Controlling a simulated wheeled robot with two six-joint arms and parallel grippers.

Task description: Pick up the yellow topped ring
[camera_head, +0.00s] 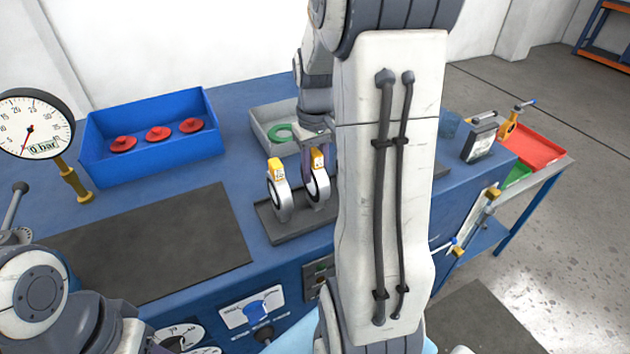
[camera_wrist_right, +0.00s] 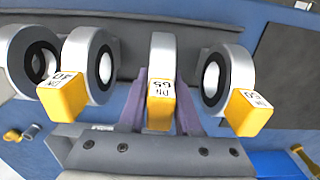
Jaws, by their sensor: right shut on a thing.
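Several grey rings with yellow tops stand in a row on a dark grey rack (camera_head: 295,226). My right gripper (camera_wrist_right: 160,112) has its two purple fingers on either side of one ring (camera_wrist_right: 162,52), whose yellow top (camera_wrist_right: 160,105) carries a white label. It is shut on this ring; whether the ring is clear of the rack I cannot tell. Another ring (camera_wrist_right: 215,78) stands to its right in the wrist view, and one (camera_wrist_right: 92,65) to its left. In the head view, a ring (camera_head: 280,195) shows left of the gripper; my right arm hides part of the rack. My left gripper is out of view.
A blue bin (camera_head: 150,170) with red discs stands at the back left, beside a pressure gauge (camera_head: 35,125). A grey bin (camera_head: 262,125) holding a green ring (camera_head: 280,133) is behind the rack. A dark mat (camera_head: 160,245) lies bare to the left.

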